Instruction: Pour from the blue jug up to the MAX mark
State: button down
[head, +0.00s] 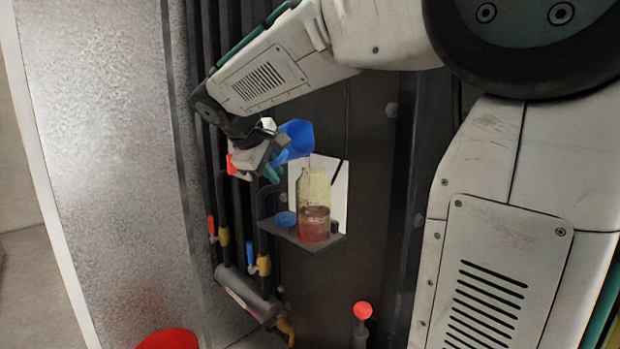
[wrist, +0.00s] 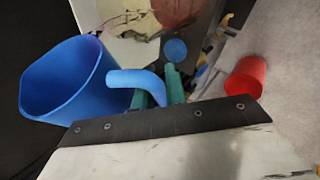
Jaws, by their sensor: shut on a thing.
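The blue jug (head: 297,137) is tilted with its mouth toward the right, above a clear container (head: 314,205) on a small dark shelf. The jug also shows large in the wrist view (wrist: 70,80). My gripper (head: 262,158) is shut on the jug's handle; its green fingers (wrist: 160,95) lie beside the handle in the wrist view. The container has a pale upper part and reddish liquid (head: 314,228) in its lower part. A thin streak shows between jug and container, but I cannot tell whether it is liquid. I cannot read a MAX mark.
The dark shelf (head: 328,243) also holds a small blue cap (head: 286,219). A white panel (head: 339,190) is behind the container. Pipes with red (head: 211,226) and blue (head: 250,252) valve handles run at left. A red-topped post (head: 362,310) and a red object (head: 168,340) are lower down.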

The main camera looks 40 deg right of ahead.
jog(key=shift+w+r+m+t+p, duration=0.25)
jog(key=shift+t+p, duration=0.35)
jog(key=shift+p, duration=0.55)
jog(key=shift+w+r+m+t+p, duration=0.15)
jog(key=shift+r+t+p, duration=0.35)
jog(key=shift+p, duration=0.65)
dwell(2.9)
jog(key=shift+s+f, duration=0.1)
jog(key=shift+f, duration=0.1)
jog(key=shift+s+f+n+g+h+b, duration=0.2)
jog(key=shift+f+n+g, duration=0.25)
jog(key=shift+g, duration=0.6)
jog(key=shift+s+f+n+g+h+b, duration=0.15)
jog(key=shift+f+n+g, duration=0.25)
jog(key=shift+g, duration=0.65)
jog(key=shift+d+f, duration=0.1)
